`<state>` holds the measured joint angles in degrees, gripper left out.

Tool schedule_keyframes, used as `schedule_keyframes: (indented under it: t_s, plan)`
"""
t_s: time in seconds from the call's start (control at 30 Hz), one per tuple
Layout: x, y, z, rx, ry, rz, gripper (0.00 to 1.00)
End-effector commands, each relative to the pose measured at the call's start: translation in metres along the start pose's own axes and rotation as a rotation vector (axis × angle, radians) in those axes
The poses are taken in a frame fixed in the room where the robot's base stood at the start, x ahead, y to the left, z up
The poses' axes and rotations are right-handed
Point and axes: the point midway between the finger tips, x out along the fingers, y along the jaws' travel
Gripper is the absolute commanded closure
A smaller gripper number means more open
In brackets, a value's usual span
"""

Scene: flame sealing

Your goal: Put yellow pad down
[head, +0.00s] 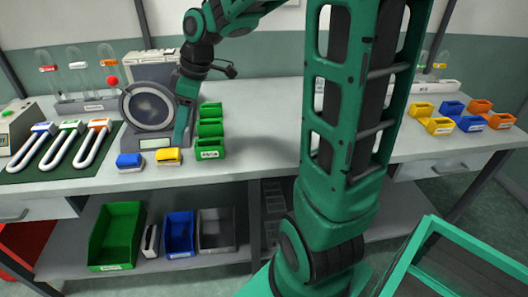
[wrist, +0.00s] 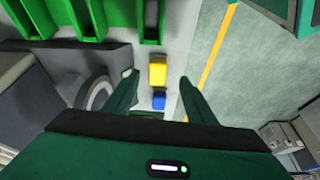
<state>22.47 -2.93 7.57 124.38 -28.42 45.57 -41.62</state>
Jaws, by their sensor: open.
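The yellow pad (head: 168,156) lies on the bench near its front edge, just right of the blue pad (head: 129,160). My gripper (head: 182,138) points down just behind and to the right of the yellow pad. In the wrist view my gripper (wrist: 158,86) has its two fingers spread with nothing held between them. The yellow pad (wrist: 157,72) shows beyond the gap between the fingertips, and the blue pad (wrist: 159,100) shows nearer, between the fingers. Both pads look apart from the fingers, though the exact height of the fingertips above the bench is hard to tell.
Green bins (head: 210,128) stand in a row right of my gripper. A grey machine with a round dark face (head: 150,106) stands close on its left. Tubes with colored labels (head: 60,146) lie on a dark mat further left. Yellow, blue and orange bins (head: 438,125) sit at the right.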

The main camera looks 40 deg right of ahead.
Motion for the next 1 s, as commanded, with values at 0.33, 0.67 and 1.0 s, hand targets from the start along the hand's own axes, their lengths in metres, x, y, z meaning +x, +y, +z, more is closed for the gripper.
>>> schedule_keyframes:
  t_s: [0.33, 0.67, 1.0]
  plan:
    - [-0.047, -0.057, 0.176, 0.851, -0.216, 0.182, 0.49]
    - [-0.058, -0.122, 0.268, 1.383, -0.288, 0.253, 0.49]
    - [-0.058, -0.125, 0.271, 1.406, -0.292, 0.256, 0.49]
